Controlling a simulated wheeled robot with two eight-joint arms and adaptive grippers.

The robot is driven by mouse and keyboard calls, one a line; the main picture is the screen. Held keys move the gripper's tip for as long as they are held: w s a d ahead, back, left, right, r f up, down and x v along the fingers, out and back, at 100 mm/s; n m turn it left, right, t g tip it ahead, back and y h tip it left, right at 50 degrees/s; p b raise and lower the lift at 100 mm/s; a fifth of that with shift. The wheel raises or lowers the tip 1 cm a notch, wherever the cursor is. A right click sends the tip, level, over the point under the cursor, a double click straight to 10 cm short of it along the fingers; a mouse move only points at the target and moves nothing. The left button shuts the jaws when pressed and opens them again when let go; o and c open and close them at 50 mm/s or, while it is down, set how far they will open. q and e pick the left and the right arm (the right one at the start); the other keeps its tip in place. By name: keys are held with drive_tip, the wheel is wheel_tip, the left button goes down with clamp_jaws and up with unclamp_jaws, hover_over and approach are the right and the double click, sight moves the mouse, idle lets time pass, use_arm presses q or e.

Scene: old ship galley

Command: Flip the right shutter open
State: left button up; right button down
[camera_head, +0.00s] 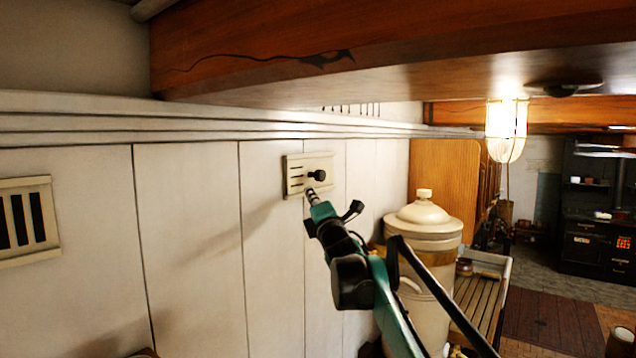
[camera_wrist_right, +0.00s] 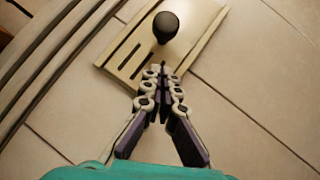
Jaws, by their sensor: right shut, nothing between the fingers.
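The right shutter (camera_head: 296,176) is a small cream slatted vent plate on the white panelled wall, with a black round knob (camera_head: 318,176) on its right part. In the right wrist view the shutter (camera_wrist_right: 203,52) shows dark narrow slots and the knob (camera_wrist_right: 166,27) stands out from it. My right gripper (camera_head: 311,194) is shut and empty, its fingertips just below the knob in the head view. In the wrist view the fingertips (camera_wrist_right: 162,72) lie over the shutter's edge; I cannot tell whether they touch it. My left gripper is not in view.
Another vent (camera_head: 27,221) with wide dark slots is on the wall at the left. A wooden beam (camera_head: 400,50) runs overhead. A cream lidded urn (camera_head: 423,222) stands right of my right arm, beside a slatted bench (camera_head: 480,300). A lit lamp (camera_head: 506,130) hangs at upper right.

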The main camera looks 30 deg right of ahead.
sight(312, 177)
drive_tip(key=d, duration=0.1)
drive_tip(key=w+d+r, duration=0.1)
drive_tip(key=d+r+p, duration=0.1)
drive_tip(key=shift+w, duration=0.25)
drive_tip(key=shift+d, duration=0.1)
drive_tip(key=shift+w+f, duration=0.1)
